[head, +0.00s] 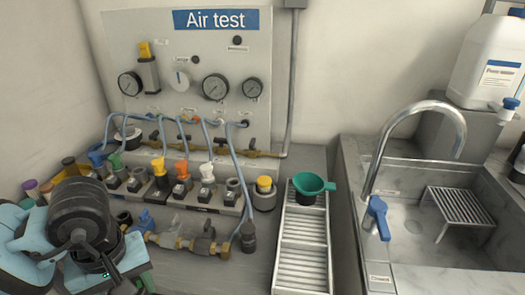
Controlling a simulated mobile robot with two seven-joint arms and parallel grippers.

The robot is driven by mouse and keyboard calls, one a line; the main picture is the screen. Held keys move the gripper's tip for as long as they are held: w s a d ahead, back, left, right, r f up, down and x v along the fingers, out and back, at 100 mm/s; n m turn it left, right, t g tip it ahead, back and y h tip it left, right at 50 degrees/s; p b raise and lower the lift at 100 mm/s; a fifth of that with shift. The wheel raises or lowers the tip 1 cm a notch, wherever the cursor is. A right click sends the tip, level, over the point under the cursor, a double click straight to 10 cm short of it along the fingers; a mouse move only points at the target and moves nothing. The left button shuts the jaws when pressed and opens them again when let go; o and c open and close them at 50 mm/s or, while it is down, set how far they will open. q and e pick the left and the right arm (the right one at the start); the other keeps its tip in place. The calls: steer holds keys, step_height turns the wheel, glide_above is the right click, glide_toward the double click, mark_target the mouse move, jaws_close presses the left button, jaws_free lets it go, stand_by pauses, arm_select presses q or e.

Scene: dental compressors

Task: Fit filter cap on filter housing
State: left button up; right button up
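My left arm (80,215), light blue with dark ribbed parts, comes in at the lower left. Its fingertips cannot be made out, nor whether the gripper holds anything. My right gripper is not in view. I cannot tell for certain which parts are the filter cap and the filter housing. A short grey cylinder with a yellow top (264,185) stands at the right end of the row of fittings. A grey unit with a yellow top (148,70) is mounted on the test panel (190,50).
Valves with orange (182,171) and white (207,174) tops stand in a row, with blue hoses above. A green funnel (314,183) sits over a slatted metal tray (303,250). A sink (420,235) with a tall faucet (440,108) is at right. A white jug (487,60) stands behind.

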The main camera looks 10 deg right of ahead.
arm_select(q)
steer(key=a+m, duration=0.1)
steer(key=w+a+r+m, duration=0.1)
steer(key=m, duration=0.1)
steer(key=a+m, duration=0.1)
steer(key=a, duration=0.1)
steer(key=shift+w+r+m, duration=0.15)
steer(key=shift+w+m, duration=0.1)
steer(key=shift+m, duration=0.05)
